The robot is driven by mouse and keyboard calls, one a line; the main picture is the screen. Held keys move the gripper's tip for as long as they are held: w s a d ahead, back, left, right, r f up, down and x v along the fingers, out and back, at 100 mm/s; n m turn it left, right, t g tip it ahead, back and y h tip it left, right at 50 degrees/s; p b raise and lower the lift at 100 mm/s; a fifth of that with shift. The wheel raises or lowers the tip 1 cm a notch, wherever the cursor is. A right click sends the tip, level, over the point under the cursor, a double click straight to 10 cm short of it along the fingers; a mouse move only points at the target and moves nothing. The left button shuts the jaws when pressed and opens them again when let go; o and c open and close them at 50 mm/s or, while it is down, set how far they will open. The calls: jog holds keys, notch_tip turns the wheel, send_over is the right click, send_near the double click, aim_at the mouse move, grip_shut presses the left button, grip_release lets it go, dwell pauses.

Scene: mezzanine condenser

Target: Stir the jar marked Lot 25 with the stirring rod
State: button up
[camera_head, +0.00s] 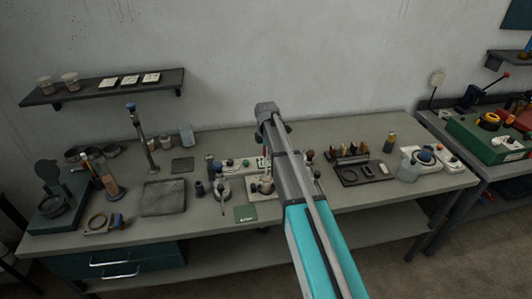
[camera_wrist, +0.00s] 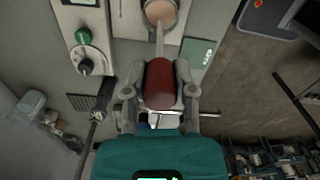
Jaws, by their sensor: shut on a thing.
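In the wrist view my gripper (camera_wrist: 159,92) is shut on the dark red handle (camera_wrist: 158,80) of the stirring rod. The rod's thin pale shaft (camera_wrist: 159,42) runs from the handle to a small round jar (camera_wrist: 160,12) with pinkish contents, at the top edge. The shaft's end overlaps the jar's mouth; its depth inside cannot be told. In the head view a small jar (camera_head: 265,186) stands on a pale plate at mid-bench, just left of my arm. My gripper is mostly hidden there behind the arm. No lot marking is readable.
A green card (camera_head: 246,213) lies at the bench's front edge, beside the plate. A white device with a knob (camera_wrist: 88,58) is left of the jar in the wrist view. A dark tray (camera_head: 365,172) with small items lies right of my arm. A shelf (camera_head: 110,88) hangs upper left.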

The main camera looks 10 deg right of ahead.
jog(key=shift+r, duration=0.1)
notch_tip(320, 180, up, 5)
jog(key=p, duration=0.5)
jog(key=shift+s, duration=0.15)
dwell(0.8)
